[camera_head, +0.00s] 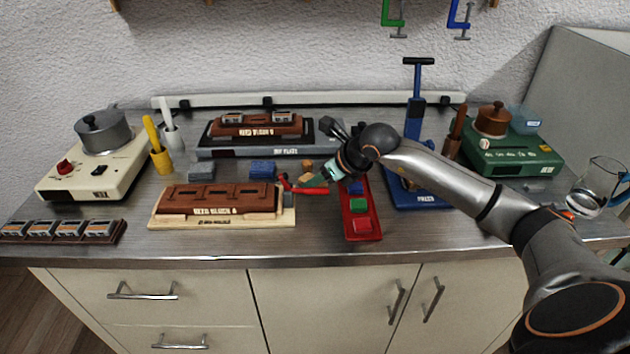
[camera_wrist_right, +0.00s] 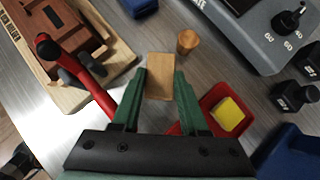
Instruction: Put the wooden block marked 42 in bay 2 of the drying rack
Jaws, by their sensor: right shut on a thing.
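My right gripper (camera_head: 335,171) is over the middle of the counter, its arm reaching in from the right. In the right wrist view its green fingers (camera_wrist_right: 158,92) are shut on a plain wooden block (camera_wrist_right: 160,76). The block (camera_head: 308,166) shows small in the head view, beside the fingertips. No mark 42 is readable on it. I cannot tell for sure which thing is the drying rack. A brown slotted block (camera_head: 215,200) lies on a pale board at front, and another brown block (camera_head: 258,125) sits on the grey plate behind. My left gripper is out of view.
A red-handled tool (camera_head: 305,189) lies close to the gripper. A red tray (camera_head: 361,222) with coloured blocks is just right of it, and a blue press (camera_head: 418,196) stands farther right. A wooden cylinder (camera_wrist_right: 188,42) stands near the held block. A brown tray (camera_head: 112,238) is at front left.

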